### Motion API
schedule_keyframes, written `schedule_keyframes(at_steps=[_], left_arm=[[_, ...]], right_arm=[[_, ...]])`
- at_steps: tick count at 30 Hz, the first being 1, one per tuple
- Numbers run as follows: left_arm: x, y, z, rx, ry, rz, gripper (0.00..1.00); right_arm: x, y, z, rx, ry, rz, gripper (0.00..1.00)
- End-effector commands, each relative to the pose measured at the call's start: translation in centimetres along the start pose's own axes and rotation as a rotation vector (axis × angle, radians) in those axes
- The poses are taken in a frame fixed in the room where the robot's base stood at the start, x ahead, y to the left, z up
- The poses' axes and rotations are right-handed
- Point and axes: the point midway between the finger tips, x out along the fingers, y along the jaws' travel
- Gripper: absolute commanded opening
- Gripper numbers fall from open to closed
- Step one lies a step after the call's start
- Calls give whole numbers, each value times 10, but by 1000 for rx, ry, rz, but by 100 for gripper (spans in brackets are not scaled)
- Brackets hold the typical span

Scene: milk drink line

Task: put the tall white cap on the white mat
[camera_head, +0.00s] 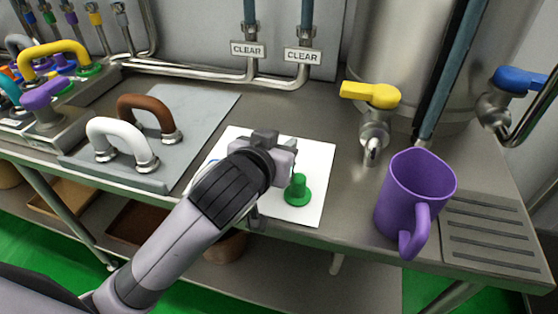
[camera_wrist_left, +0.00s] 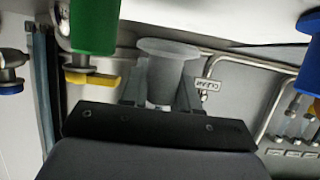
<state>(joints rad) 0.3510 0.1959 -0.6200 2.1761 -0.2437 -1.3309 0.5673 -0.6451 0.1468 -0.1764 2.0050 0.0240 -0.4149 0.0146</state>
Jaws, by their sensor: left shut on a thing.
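The white mat (camera_head: 318,158) lies on the steel counter in the head view. My left gripper (camera_head: 272,150) is over the middle of the mat. In the left wrist view its fingers (camera_wrist_left: 162,95) are shut on the tall white cap (camera_wrist_left: 166,72), whose wide rim points away from the palm, toward the mat. My gripper hides the cap in the head view, and I cannot tell whether its rim touches the mat. A green cap (camera_head: 297,190) stands on the mat just right of my gripper. A blue cap (camera_wrist_left: 309,50) shows at the wrist view's right edge.
A grey plate (camera_head: 205,108) with a white handle (camera_head: 108,132) and a brown handle (camera_head: 140,105) lies to the left. The mat's upper right part is clear.

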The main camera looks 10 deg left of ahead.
Motion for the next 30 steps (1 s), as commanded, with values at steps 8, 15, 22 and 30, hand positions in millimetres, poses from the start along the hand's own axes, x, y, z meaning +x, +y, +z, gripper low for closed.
schedule_keyframes(at_steps=[8, 15, 22, 30], left_arm=[[12, 0, 31, 1, -2, -1, 0], [12, 0, 30, 0, -1, 0, 0], [13, 0, 32, 0, -1, 0, 41], [12, 0, 29, 0, -1, 0, 41]], right_arm=[[5, 1, 5, 1, -2, -1, 43], [5, 1, 4, 1, 0, -1, 43], [5, 1, 4, 1, 0, -1, 43], [4, 1, 3, 1, 0, 0, 43]])
